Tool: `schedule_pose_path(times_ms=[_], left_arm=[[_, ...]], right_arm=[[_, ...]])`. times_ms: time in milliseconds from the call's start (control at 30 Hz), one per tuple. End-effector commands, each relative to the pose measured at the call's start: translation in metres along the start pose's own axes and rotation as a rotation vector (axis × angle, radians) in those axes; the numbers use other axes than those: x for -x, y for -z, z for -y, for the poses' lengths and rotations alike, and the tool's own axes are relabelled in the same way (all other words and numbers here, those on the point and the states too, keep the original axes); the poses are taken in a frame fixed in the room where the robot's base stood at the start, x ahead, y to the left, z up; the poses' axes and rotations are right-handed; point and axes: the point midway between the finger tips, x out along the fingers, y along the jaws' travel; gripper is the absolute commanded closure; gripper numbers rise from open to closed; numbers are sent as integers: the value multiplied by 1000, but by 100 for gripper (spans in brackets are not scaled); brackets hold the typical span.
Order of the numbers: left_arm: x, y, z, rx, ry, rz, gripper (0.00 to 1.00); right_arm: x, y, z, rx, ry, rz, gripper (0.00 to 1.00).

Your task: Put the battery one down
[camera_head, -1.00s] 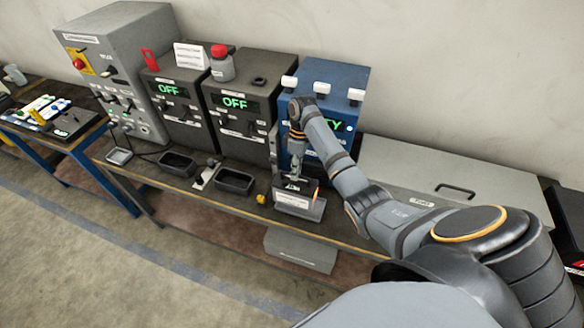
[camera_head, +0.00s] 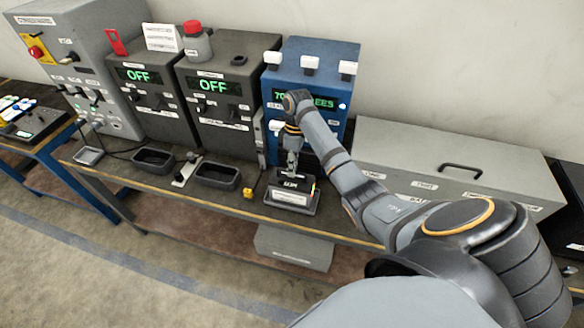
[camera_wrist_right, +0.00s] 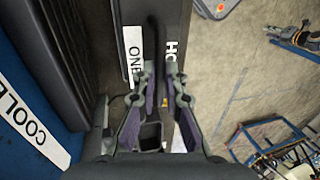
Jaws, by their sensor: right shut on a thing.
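Battery one (camera_head: 291,183) is a dark block with a white label, at the tray in front of the blue machine. In the right wrist view, the dark battery (camera_wrist_right: 158,22) shows a white "ONE" label. My right gripper (camera_head: 292,168) reaches down from above and is shut on the battery's top; its fingers (camera_wrist_right: 160,82) also show in the wrist view. The labelled tray (camera_head: 291,203) surrounds the battery's lower part. I cannot tell whether the battery touches the tray floor. My left gripper is not in view.
The blue machine (camera_head: 312,65) with a green display stands right behind. Two dark chargers (camera_head: 217,100) reading OFF stand left, with empty black trays (camera_head: 218,175) before them. A small yellow object (camera_head: 248,193) lies beside the tray. A long grey case (camera_head: 430,165) is at right.

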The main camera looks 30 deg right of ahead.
Motion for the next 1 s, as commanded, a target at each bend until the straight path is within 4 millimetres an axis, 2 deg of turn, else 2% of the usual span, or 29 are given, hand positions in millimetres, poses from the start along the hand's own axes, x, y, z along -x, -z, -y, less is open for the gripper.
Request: schedule_pose_path(times_ms=[233,267,433,733,867,1000], left_arm=[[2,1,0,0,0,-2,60],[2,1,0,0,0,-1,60],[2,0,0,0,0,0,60],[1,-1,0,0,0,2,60],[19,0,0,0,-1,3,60],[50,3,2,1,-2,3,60]], right_arm=[[2,1,1,2,1,-3,100],[-2,0,1,0,4,1,88],[-2,0,1,0,4,1,67],[0,0,1,1,3,0,67],[23,0,2,0,1,-1,67],[61,0,4,0,3,0,67]])
